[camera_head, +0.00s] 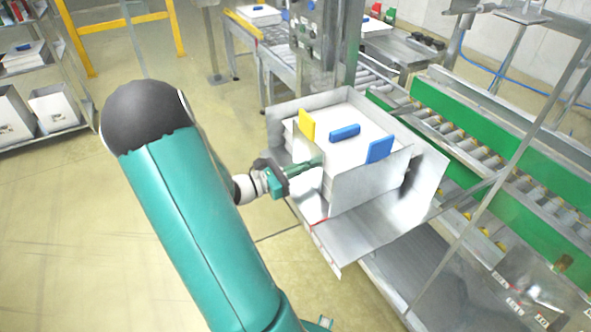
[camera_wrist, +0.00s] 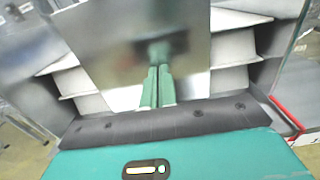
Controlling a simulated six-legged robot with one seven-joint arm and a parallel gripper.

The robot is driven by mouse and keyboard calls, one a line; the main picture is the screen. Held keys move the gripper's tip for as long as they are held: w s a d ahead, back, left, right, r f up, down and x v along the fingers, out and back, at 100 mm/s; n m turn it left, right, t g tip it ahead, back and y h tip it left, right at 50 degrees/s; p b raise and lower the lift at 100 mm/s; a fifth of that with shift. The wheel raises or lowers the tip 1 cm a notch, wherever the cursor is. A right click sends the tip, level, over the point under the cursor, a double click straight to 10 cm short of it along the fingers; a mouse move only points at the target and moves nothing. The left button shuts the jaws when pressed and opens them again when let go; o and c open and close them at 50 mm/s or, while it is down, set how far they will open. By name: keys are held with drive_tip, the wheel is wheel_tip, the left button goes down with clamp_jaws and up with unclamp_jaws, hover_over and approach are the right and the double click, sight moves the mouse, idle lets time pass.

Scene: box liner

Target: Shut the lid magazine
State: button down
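The lid magazine (camera_head: 345,195) is an open-topped sheet-metal box in the head view. White lids (camera_head: 350,122) are stacked inside, with a blue block on top. A yellow tab (camera_head: 307,124) stands at its left side and a blue tab (camera_head: 380,150) at its right front. My gripper (camera_head: 318,162) reaches the left side from the left. In the wrist view, the two green fingers of my gripper (camera_wrist: 158,75) are together and empty, pointing at a shiny metal panel (camera_wrist: 110,45). White lid edges (camera_wrist: 232,48) show on both sides of the panel. I cannot tell whether the fingertips touch it.
A metal shelf (camera_head: 370,222) juts out at the magazine's front. Roller conveyors with green rails (camera_head: 465,115) run along the right. A diagonal metal post crosses the right side. A shelving rack (camera_head: 40,75) stands far left.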

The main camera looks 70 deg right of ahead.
drive_tip(key=x, duration=3.5)
drive_tip(key=shift+s, duration=0.2)
drive_tip(key=shift+s+r, duration=0.1)
drive_tip(key=shift+r, duration=0.15)
